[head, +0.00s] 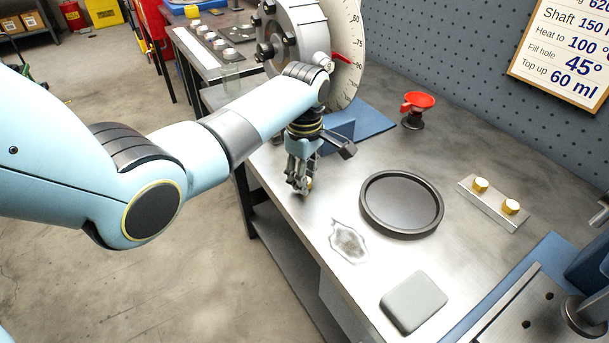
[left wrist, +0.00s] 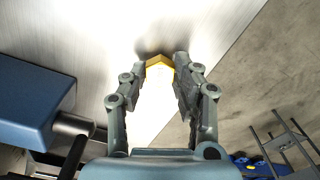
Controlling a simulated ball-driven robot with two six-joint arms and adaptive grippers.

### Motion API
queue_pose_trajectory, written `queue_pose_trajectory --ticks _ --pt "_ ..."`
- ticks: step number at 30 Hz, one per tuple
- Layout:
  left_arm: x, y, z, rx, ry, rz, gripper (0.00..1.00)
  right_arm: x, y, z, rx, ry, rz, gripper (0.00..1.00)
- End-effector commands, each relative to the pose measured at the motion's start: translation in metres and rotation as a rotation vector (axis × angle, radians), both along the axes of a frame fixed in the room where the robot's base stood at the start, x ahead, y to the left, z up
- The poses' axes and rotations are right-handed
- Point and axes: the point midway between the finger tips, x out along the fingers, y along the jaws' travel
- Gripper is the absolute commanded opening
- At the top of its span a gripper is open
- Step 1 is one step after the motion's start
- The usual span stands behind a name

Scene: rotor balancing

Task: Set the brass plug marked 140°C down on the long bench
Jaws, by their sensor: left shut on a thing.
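My left gripper (head: 301,187) points down over the near edge of the long bench (head: 457,255), left of the black round tray. It is shut on a brass plug (head: 309,183), mostly hidden by the fingers in the head view. In the left wrist view the plug (left wrist: 159,65) shows as a yellow hexagonal edge between the fingertips (left wrist: 160,72). It is low over the metal top, with a dark shadow beside it; I cannot tell if it touches. No marking is legible on it. My right gripper is not in view.
Two brass plugs (head: 480,185) (head: 511,206) sit in a metal strip (head: 492,204) at the right. Bare top lies around the gripper.

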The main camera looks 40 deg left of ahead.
Motion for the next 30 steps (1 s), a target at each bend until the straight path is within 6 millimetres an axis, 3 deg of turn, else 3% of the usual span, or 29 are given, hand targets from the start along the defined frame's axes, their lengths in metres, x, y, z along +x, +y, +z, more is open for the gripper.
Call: queue_pose_trajectory --ticks 5,6,11,22,30 --pt "0.0 0.0 -0.006 0.0 0.002 0.0 0.0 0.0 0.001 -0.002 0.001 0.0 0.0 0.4" --pt "0.0 0.0 -0.006 0.0 0.001 0.0 0.33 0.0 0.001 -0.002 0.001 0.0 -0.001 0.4" --pt "0.0 0.0 -0.005 0.0 0.001 0.0 0.52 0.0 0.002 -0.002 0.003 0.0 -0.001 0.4" --pt "0.0 0.0 0.005 0.0 -0.002 0.0 0.52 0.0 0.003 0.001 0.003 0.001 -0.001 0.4" --pt "0.001 0.0 0.061 0.001 -0.004 -0.001 0.52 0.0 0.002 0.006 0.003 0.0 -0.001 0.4"
